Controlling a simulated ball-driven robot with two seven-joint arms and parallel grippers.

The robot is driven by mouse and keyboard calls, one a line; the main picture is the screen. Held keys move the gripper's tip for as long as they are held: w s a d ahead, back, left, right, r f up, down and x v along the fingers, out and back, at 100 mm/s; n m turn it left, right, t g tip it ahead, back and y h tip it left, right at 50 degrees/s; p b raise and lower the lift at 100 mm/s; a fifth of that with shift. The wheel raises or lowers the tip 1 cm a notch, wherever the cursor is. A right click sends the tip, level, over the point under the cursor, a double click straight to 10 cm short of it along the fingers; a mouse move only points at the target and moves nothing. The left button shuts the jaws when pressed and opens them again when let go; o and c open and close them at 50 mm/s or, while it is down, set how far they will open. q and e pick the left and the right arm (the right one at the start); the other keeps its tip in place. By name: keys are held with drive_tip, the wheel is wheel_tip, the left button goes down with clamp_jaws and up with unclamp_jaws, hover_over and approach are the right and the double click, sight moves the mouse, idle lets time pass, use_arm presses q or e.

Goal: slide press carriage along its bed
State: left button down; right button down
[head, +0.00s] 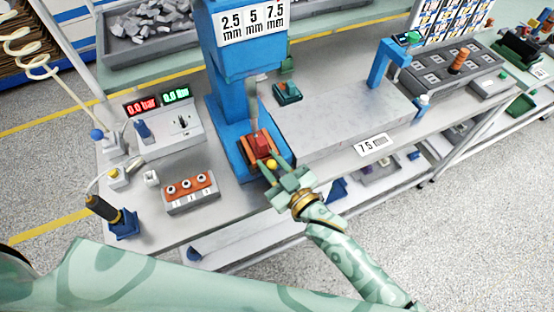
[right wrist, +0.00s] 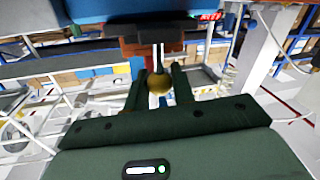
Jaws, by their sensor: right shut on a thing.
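The blue press (head: 233,90) stands at the middle of the bench. The red-orange press carriage (head: 257,143) sits low at its front, on the blue bed (head: 282,160). A yellow ball knob (head: 272,164) sticks out from the carriage's front. My right gripper (head: 277,171) is shut on this knob, in front of the carriage. In the right wrist view the knob (right wrist: 159,83) shows between the two dark fingers, with its stem running up to the reddish carriage (right wrist: 135,47). A green arm link of mine crosses the lower left of the head view. My left gripper is not in view.
A flat grey metal plate (head: 335,122) lies right of the press, with a 7.5 label (head: 373,144) at the bench edge. A gauge box (head: 165,125) and an orange-topped block (head: 191,190) stand to the left. A small green block (head: 287,93) lies behind.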

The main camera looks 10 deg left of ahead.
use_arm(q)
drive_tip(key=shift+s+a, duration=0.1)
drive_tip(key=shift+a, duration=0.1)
use_arm(e)
drive_tip(key=shift+s+a, duration=0.15)
drive_tip(key=shift+s, duration=0.05)
drive_tip(key=c, duration=1.2)
unclamp_jaws()
drive_tip(key=shift+c, duration=0.2)
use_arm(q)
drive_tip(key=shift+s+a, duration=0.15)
use_arm(e)
drive_tip(key=shift+a, duration=0.1)
drive_tip(key=shift+s+d, duration=0.1)
drive_tip(key=shift+d, duration=0.2)
use_arm(q)
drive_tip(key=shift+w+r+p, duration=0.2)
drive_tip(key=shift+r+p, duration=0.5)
drive_tip(key=shift+p, duration=0.05)
use_arm(e)
drive_tip(key=v, duration=1.5)
drive_tip(key=shift+s+d, duration=0.2)
drive_tip(key=shift+s, duration=0.2)
